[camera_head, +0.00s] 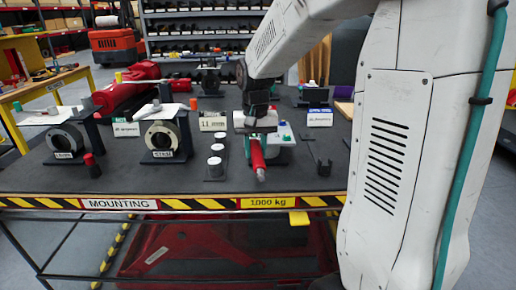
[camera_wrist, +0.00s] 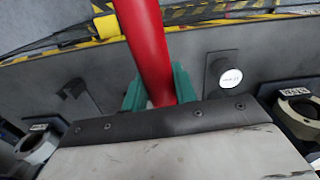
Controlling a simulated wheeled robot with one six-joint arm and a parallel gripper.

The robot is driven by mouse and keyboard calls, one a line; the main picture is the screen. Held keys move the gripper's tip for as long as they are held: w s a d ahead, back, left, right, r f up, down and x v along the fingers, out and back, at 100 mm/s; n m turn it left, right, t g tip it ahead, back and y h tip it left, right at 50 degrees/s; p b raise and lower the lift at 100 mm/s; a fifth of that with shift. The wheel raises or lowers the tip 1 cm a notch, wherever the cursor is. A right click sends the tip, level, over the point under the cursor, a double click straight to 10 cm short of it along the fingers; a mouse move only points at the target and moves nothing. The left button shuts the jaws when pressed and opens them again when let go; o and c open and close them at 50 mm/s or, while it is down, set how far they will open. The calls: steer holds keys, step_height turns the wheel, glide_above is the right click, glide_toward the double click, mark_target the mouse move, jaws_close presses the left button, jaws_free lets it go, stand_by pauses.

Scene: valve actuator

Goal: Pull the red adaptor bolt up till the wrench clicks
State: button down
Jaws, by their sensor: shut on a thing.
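My gripper (camera_head: 256,147) has teal fingers and is shut around a red rod (camera_head: 258,162) with a pale tip, above the front part of the dark table. In the wrist view the red rod (camera_wrist: 147,45) runs up from between the teal fingers (camera_wrist: 160,92). I cannot tell whether this rod is the wrench's handle or the adaptor bolt; its other end is hidden behind my gripper. A small black piece with a red top (camera_head: 90,162) stands at the left of the table.
Two ring-shaped valve bodies on black stands, one left (camera_head: 66,140) and one in the middle (camera_head: 163,138), stand on the table. White-topped round pieces (camera_head: 215,160) stand just left of my gripper. A large red cylinder (camera_head: 125,88) lies behind. A black bracket (camera_head: 318,157) is at right.

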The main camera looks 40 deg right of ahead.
steer(key=shift+w+a+m, duration=0.4)
steer(key=shift+a+m, duration=0.2)
steer(key=shift+w, duration=0.1)
steer(key=shift+w+a+r+m, duration=0.1)
steer(key=shift+w+a+m, duration=0.3)
steer(key=shift+a+m, duration=0.1)
stand_by(0.4)
steer(key=shift+r, duration=2.4)
steer(key=shift+a, duration=0.1)
